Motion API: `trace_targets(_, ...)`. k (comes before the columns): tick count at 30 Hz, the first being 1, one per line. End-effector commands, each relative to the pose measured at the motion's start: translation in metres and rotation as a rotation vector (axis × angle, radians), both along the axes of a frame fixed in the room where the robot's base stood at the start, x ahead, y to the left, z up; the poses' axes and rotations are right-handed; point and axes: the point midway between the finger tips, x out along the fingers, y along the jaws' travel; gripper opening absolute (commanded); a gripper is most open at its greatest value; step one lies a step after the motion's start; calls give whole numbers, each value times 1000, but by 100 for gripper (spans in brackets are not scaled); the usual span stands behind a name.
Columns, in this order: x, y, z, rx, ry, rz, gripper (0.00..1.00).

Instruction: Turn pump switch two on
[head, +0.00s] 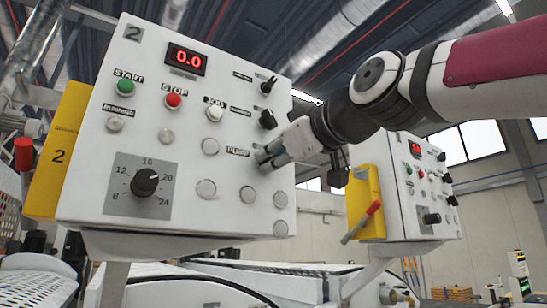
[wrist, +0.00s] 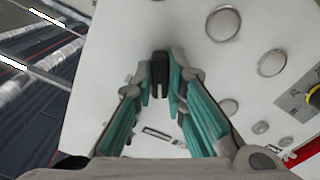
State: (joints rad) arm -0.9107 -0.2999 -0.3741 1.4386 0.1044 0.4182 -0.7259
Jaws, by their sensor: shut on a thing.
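Control panel two (head: 85,190) is a tilted white box marked "2", on the left in the head view. A "PUMP" label (head: 238,151) is on its right side. My gripper (head: 264,154) is at the panel face just right of this label and covers the switch there in the head view. In the wrist view a black switch knob, the pump switch (wrist: 159,64), sits between the teal-padded fingertips of my gripper (wrist: 160,82). The fingers are shut on it. The exact angle of the knob is hard to tell.
Two other black switches, the upper (head: 269,85) and the lower (head: 268,119), are just above my gripper. A dial (head: 145,182), start button (head: 124,87) and stop button (head: 173,100) are further left. A second similar panel (head: 408,215) stands at right behind my arm.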

Motion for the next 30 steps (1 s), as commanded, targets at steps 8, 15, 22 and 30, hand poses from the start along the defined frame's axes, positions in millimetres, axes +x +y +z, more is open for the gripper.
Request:
trace_targets(8, 0, 0, -1, 54, 38, -1, 0)
trace_targets(15, 1, -1, -2, 192, 132, -3, 0)
trace_targets(22, 1, 0, -2, 370, 252, -3, 0)
trace_targets(30, 0, 0, -1, 579, 395, -2, 0)
